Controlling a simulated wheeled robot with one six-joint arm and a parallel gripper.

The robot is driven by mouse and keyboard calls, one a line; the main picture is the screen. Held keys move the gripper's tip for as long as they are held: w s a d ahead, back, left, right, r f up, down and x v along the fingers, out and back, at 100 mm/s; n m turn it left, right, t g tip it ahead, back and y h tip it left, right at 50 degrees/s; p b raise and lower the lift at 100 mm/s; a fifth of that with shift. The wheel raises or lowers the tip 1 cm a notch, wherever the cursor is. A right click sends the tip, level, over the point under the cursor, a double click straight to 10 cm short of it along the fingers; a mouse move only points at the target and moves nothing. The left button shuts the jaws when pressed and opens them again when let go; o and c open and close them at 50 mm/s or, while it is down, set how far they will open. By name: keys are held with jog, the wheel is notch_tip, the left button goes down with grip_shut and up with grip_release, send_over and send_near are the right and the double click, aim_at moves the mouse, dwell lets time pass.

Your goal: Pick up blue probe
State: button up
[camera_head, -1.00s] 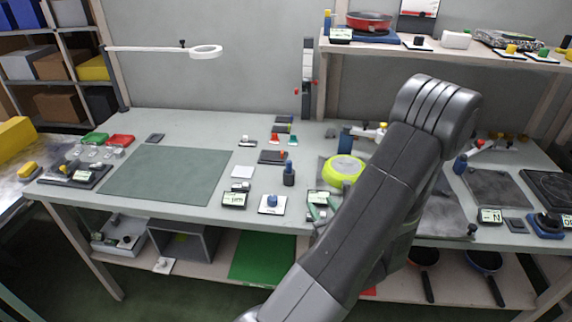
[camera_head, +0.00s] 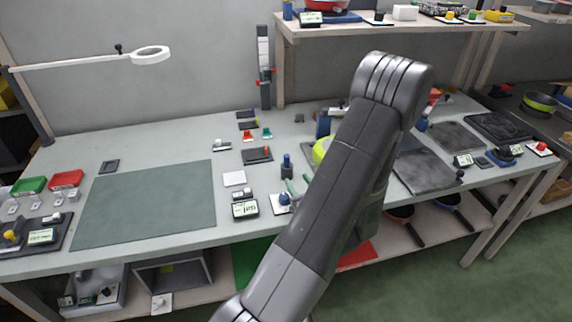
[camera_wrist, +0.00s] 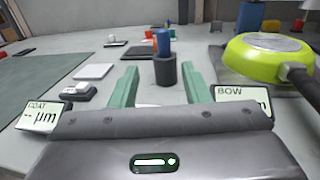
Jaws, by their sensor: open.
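The blue probe (camera_wrist: 163,42) stands upright in a dark round holder (camera_wrist: 165,72) in the wrist view. It also shows in the head view (camera_head: 286,160), small, near the middle of the bench. My gripper (camera_wrist: 158,76) has two green fingers, spread apart and empty. In the wrist view the probe and holder appear between the fingers and beyond their tips. In the head view my arm covers the bench just to the right, and the fingers show only partly beside it.
A lime-green pan (camera_wrist: 268,55) stands to the right of the probe, its dark handle toward me. Display boxes marked COAT (camera_wrist: 42,116) and BOW (camera_wrist: 243,93) flank the fingers. A white square plate (camera_wrist: 93,71) lies at left. The green mat (camera_head: 150,203) is clear.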

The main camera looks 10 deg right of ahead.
aim_at(288, 160)
jog(key=w, duration=0.2)
jog(key=w+a+p, duration=0.1)
jog(key=w, duration=0.2)
jog(key=shift+w, duration=0.15)
jog(key=w+p, duration=0.1)
jog(key=w, duration=0.1)
jog(key=w+r, duration=0.1)
jog(key=w, duration=0.1)
jog(key=shift+a+r+p, duration=0.15)
jog(key=shift+p, duration=0.25)
jog(key=shift+w, duration=0.6)
grip_shut()
